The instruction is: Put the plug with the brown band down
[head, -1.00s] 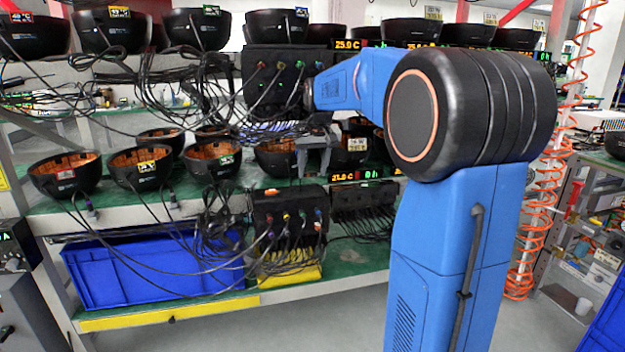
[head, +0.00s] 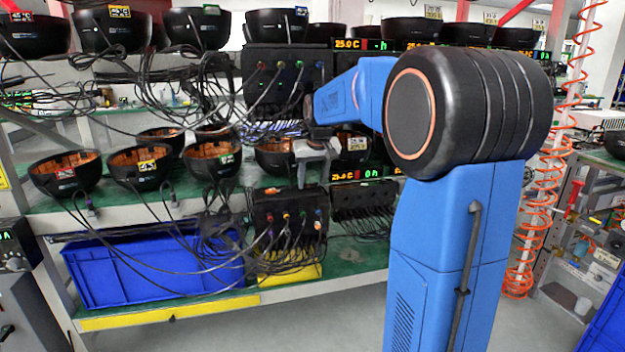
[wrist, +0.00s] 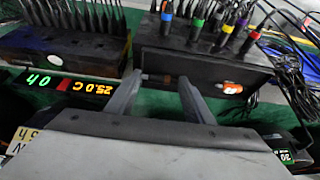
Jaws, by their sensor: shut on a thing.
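In the head view my gripper (head: 302,184) points down just above the top of a black socket box (head: 262,210) on the lower shelf. The plug is hidden or too small to tell there. I cannot tell whether it touches the box. An orange plug (wrist: 230,88) lies on the box to the side of my fingers; it also shows in the head view (head: 272,191).
Several coloured plugs with black cables (head: 286,240) fill the box's front. A second black box (head: 362,205) stands to the right, below a lit display (head: 355,175). Black bowls (head: 65,172) line the shelf. A blue bin (head: 150,270) sits below.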

